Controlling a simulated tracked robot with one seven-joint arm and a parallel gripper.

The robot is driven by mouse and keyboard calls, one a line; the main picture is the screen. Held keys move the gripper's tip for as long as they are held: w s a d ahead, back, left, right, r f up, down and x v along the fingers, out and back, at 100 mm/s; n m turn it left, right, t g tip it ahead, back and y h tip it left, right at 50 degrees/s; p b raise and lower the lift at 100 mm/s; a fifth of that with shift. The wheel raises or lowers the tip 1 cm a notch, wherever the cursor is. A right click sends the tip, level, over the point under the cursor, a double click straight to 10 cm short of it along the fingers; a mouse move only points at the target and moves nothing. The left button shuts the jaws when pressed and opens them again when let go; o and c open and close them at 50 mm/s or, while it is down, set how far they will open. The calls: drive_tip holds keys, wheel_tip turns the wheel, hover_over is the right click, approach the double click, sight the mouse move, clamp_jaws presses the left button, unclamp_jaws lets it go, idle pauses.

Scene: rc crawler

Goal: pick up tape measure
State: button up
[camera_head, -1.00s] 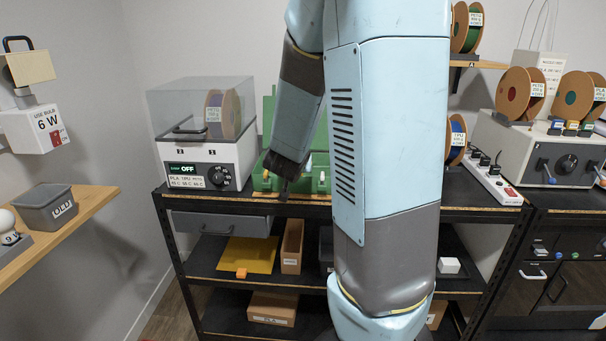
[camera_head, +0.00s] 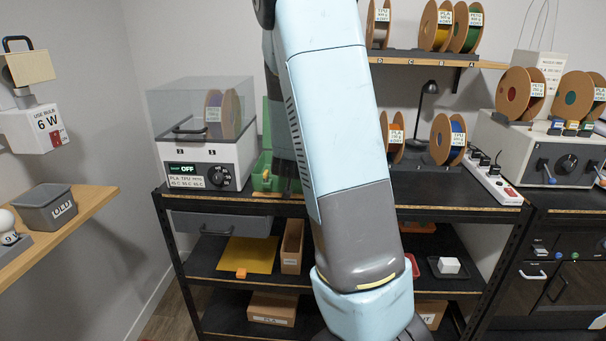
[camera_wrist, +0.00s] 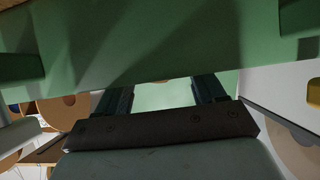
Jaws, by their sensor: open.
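I cannot make out a tape measure in either view. A green case (camera_head: 263,178) stands on the black workbench, mostly hidden behind my arm in the head view. In the wrist view my gripper (camera_wrist: 162,92) is open, its two dark fingers apart with nothing visible between them. A large green surface (camera_wrist: 150,40), apparently part of the case, fills the upper part of that view close ahead of the fingers. In the head view my gripper is hidden behind my arm.
A dryer box (camera_head: 205,145) with a clear cover stands left of the green case. Filament spools (camera_head: 448,138), a black lamp (camera_head: 427,105) and a power strip (camera_head: 490,182) are to the right. Shelves below hold a yellow sheet (camera_head: 248,255) and cardboard boxes (camera_head: 272,308).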

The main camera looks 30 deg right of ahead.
drive_tip(key=shift+x, duration=1.5)
drive_tip(key=shift+a, duration=0.1)
drive_tip(key=shift+c, duration=0.2)
drive_tip(key=c, duration=1.1)
drive_tip(key=shift+c, duration=0.2)
